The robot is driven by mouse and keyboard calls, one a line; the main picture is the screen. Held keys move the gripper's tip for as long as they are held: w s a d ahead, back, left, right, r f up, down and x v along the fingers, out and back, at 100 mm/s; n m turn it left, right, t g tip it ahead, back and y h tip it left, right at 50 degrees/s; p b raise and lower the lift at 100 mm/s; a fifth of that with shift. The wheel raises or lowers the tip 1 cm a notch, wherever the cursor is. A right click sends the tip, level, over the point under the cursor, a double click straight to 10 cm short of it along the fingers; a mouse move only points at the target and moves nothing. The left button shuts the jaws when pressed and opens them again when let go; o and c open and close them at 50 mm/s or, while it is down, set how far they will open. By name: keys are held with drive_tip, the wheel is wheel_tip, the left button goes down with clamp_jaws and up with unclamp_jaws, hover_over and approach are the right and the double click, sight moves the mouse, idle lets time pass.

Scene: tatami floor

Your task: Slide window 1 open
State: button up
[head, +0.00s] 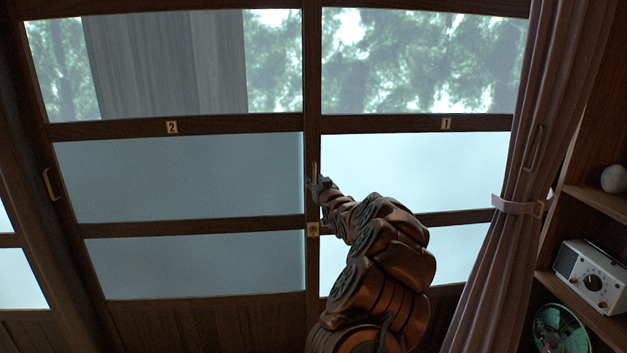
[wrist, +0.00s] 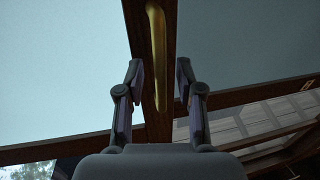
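Window 1 (head: 400,165) is the right wooden-framed sliding panel, with a "1" label (head: 446,124) on its middle rail. A vertical brass handle (head: 314,172) stands on the dark stile between the two panels. It also shows in the wrist view (wrist: 158,45). My gripper (head: 318,184) is at the handle's lower part. In the wrist view my gripper (wrist: 159,70) is open, with one finger on each side of the handle and a gap to it on both sides. My arm hides part of window 1's lower panes.
Window 2 (head: 180,180) is to the left, with its own handle (head: 48,184). A small brass fitting (head: 313,229) sits below the central handle. A tied curtain (head: 515,200) hangs right, beside shelves with a radio (head: 592,278) and a green fan (head: 560,330).

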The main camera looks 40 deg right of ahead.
drive_tip(key=shift+w+d, duration=0.15)
drive_tip(key=shift+w, duration=0.3)
clamp_jaws()
idle(0.5)
